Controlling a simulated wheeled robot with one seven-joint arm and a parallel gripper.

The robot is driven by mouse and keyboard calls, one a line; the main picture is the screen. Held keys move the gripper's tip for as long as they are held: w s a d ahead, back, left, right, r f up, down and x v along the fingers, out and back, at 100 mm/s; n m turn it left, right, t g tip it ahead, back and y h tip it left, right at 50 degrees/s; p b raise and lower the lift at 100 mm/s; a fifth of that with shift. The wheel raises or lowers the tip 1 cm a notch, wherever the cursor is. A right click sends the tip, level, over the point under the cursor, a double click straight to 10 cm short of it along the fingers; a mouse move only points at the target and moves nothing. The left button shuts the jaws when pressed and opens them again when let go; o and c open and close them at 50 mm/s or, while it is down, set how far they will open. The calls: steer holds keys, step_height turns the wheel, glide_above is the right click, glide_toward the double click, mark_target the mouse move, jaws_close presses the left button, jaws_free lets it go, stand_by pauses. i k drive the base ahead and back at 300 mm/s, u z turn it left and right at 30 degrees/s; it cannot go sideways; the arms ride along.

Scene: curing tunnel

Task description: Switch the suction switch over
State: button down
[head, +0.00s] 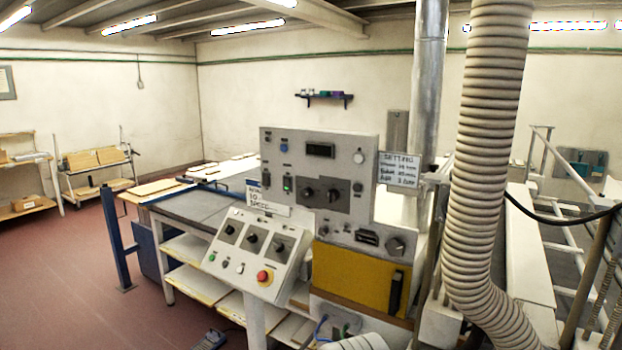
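A grey upright control panel (318,150) stands in the middle of the head view. It carries a dark display (320,150), a green-lit switch (287,184), a small dark switch (266,180) and two black knobs (320,194). Below it is a sloped control box (257,250) with several black rotary switches (252,238), small push buttons and a red emergency stop (264,277). I cannot read the small markings, so I cannot tell which one is the suction switch or how it is set. My gripper is not in view.
A ribbed beige hose (482,170) and a metal pipe (428,80) rise right of the panel. A yellow door (355,275) with a black handle sits below it. A long work table (195,207) stands behind to the left. The red floor (70,270) at left is open.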

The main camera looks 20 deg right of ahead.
mark_target(286, 181)
steer(key=u, duration=0.15)
steer(key=i, duration=0.75)
steer(key=u, duration=0.55)
